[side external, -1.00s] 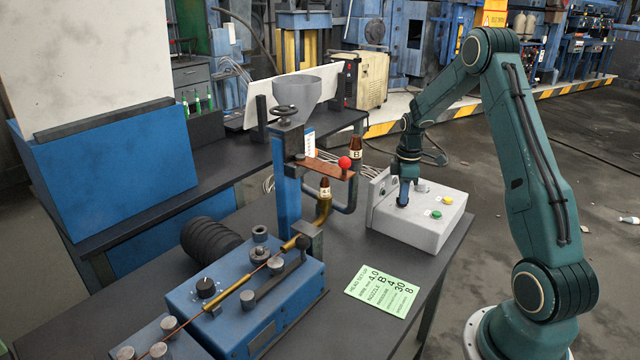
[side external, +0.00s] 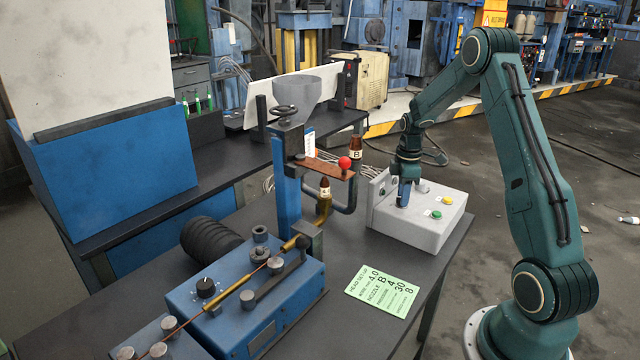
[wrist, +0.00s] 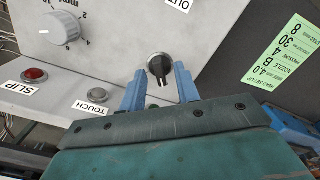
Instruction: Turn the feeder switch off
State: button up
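The fingers are apart and hold nothing. In the side view, my gripper (side external: 404,204) points down at the box top, near its back left. The switch is hidden there behind the fingers.
A green set-up card (side external: 383,290) lies in front.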

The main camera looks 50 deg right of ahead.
jog(key=shift+r, duration=0.1)
notch_tip(320, 180, up, 14)
dwell(0.8)
jog(key=shift+a, duration=0.1)
